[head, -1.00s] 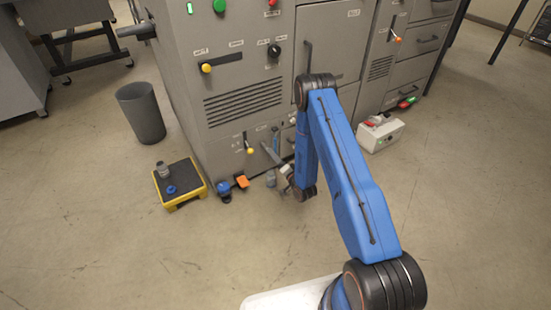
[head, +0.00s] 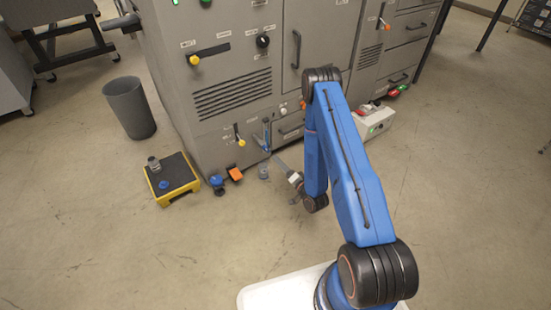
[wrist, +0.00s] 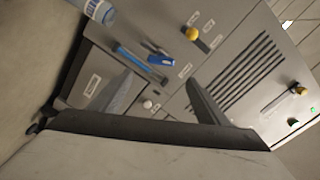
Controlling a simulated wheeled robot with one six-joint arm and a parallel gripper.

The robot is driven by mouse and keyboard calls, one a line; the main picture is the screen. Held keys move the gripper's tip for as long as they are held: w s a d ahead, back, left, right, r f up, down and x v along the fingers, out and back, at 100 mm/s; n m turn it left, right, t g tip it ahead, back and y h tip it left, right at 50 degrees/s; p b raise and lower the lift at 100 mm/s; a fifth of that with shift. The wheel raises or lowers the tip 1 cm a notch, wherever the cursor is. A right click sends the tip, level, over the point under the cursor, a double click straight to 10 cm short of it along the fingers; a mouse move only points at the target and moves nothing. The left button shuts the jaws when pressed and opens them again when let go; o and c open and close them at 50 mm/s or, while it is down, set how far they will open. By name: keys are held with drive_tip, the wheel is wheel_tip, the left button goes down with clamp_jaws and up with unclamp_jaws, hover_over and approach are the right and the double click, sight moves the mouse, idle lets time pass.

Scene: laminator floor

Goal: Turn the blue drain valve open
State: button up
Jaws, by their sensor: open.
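The blue drain valve shows in the wrist view as a short blue handle (wrist: 161,59) beside a longer blue pipe on the grey machine's lower front. In the head view it appears as a small upright blue part (head: 267,134) low on the machine, right of a yellow-knobbed lever. My gripper (wrist: 160,78) is open and empty, with its two fingers pointing toward the panel around the valve area. In the head view my gripper (head: 279,164) is low, just right of and in front of the valve. I see no contact with the handle.
A clear bottle with a blue label (wrist: 100,10) stands below the valve. The yellow-knobbed lever (head: 240,141) is close left. An orange piece (head: 235,174) and a blue piece (head: 217,183) lie at the machine's foot. A yellow-edged platform (head: 193,186) is further left. The front floor is clear.

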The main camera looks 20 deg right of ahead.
sight(266, 149)
drive_tip(key=shift+v, duration=2.3)
drive_tip(key=shift+w+d, duration=0.1)
drive_tip(key=c, duration=0.4)
drive_tip(key=shift+n+g+y, duration=0.5)
drive_tip(key=shift+g+y, duration=0.1)
drive_tip(key=shift+y, duration=0.2)
drive_tip(key=w+d, duration=0.1)
drive_tip(key=w+d+r, duration=0.1)
drive_tip(key=w+d, duration=0.1)
drive_tip(key=w, duration=0.1)
drive_tip(key=shift+r, duration=0.35)
clamp_jaws()
drive_tip(key=w+d+r+n+g+y, duration=0.1)
drive_tip(key=w+d+g, duration=0.1)
drive_tip(key=w+d, duration=0.1)
drive_tip(key=w+a+f, duration=0.3)
drive_tip(key=w+a, duration=0.4)
drive_tip(key=shift+w+a, duration=0.2)
drive_tip(key=shift+a, duration=0.15)
